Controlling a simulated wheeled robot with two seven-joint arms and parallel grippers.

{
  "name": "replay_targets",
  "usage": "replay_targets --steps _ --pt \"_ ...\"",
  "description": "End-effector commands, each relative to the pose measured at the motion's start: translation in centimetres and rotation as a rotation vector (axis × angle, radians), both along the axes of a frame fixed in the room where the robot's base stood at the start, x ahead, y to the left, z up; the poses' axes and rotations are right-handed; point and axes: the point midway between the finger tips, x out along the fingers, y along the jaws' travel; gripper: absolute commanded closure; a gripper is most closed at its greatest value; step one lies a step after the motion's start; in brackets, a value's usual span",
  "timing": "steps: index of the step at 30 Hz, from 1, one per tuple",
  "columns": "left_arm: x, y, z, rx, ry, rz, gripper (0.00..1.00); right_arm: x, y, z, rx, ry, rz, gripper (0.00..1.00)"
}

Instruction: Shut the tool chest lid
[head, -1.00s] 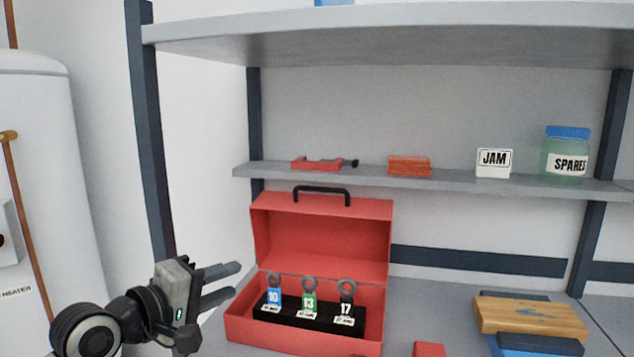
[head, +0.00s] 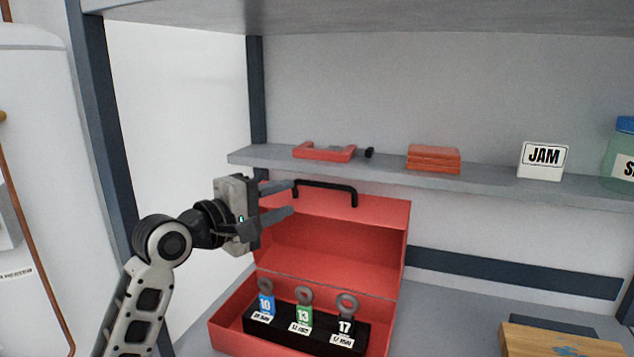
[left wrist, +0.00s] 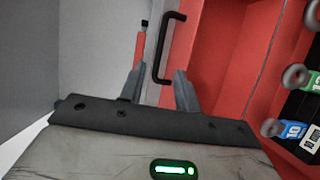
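The red tool chest stands on the lower surface with its lid (head: 340,245) raised and tilted back. A black handle (head: 328,187) sits on the lid's upper edge. In the chest's base (head: 225,330) a black holder carries tools tagged 10, 13 and 17. My left gripper (head: 292,200) is open, with its fingers at the lid's upper left corner beside the handle. In the left wrist view the handle (left wrist: 168,48) shows just beyond the spread, empty fingertips (left wrist: 158,75). Whether they touch the lid cannot be told. My right gripper is not in view.
A narrow shelf (head: 390,169) behind the lid holds a red clamp-like tool (head: 325,152), orange-red blocks (head: 433,158), a JAM box (head: 543,160) and a jar (head: 622,160). A dark post (head: 98,130) stands at left. A wooden block (head: 555,341) lies at lower right.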

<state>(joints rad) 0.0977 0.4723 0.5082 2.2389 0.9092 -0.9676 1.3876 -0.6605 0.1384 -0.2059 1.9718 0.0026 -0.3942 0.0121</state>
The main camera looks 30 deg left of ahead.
Motion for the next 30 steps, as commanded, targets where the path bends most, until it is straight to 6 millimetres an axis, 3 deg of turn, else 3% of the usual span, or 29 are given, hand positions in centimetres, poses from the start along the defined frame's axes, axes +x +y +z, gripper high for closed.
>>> replay_targets --steps 6,12,18,26,29,30 --pt "4.7 -0.8 0.1 -0.003 -0.001 -0.001 0.67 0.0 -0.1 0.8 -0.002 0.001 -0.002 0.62" --pt "7.6 -1.2 -0.1 0.000 -0.001 0.000 0.67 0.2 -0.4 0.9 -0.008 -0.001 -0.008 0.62" --pt "8.7 -1.4 -0.3 0.000 -0.001 0.000 0.67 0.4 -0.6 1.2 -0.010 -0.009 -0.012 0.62" --pt "8.8 -1.4 -0.3 0.001 -0.001 0.000 0.67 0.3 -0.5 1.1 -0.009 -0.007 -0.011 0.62" --pt "8.8 -1.4 -0.3 0.001 -0.001 0.000 0.95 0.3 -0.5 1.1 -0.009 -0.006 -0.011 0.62" --pt "8.8 -1.4 -0.3 0.001 0.000 0.000 1.00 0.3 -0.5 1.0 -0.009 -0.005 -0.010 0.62"
